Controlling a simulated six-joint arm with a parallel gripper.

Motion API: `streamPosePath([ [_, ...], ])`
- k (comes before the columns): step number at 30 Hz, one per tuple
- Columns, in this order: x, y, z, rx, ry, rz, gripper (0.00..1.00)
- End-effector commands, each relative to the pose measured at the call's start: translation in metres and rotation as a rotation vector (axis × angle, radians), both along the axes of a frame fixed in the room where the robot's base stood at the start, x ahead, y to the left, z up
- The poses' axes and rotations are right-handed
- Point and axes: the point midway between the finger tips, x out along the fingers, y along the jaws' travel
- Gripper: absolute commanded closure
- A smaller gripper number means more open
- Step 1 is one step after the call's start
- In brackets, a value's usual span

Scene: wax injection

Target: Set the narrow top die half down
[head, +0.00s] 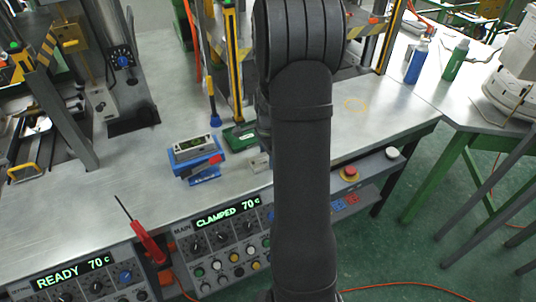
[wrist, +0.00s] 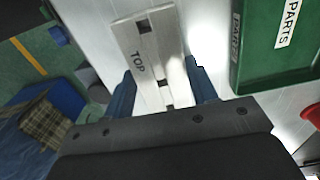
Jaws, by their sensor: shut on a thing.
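The narrow top die half (wrist: 150,42) is a pale grey metal bar marked TOP, with dark slots. In the wrist view it lies between the two blue fingers of my gripper (wrist: 160,78), which are shut on it. Its far end points away from the gripper. I cannot tell whether its underside touches the bench. In the head view my arm hides the gripper; a small pale grey piece (head: 260,162) shows beside the arm, probably the die half.
A green PARTS tray (wrist: 239,70) is close to the right of the die half in the wrist view; the tray also shows in the head view (head: 229,142). A blue fixture (head: 186,170) holding a metal block stands left of it. The bench (head: 90,205) front left is mostly clear.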

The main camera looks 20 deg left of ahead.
Motion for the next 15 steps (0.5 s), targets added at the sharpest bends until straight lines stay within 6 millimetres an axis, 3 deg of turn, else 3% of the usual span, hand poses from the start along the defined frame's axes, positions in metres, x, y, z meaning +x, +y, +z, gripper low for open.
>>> streamPosePath([
  [3, 0.0001, -0.0001, -0.0033, -0.001, 0.001, 0.000, 0.82],
  [4, -0.0001, -0.0001, -0.0031, -0.001, 0.001, 0.000, 0.42],
  [6, -0.0001, -0.0001, -0.0030, -0.001, 0.001, 0.000, 0.28],
  [15, 0.0000, -0.0001, -0.0019, 0.000, 0.000, 0.000, 0.26],
])
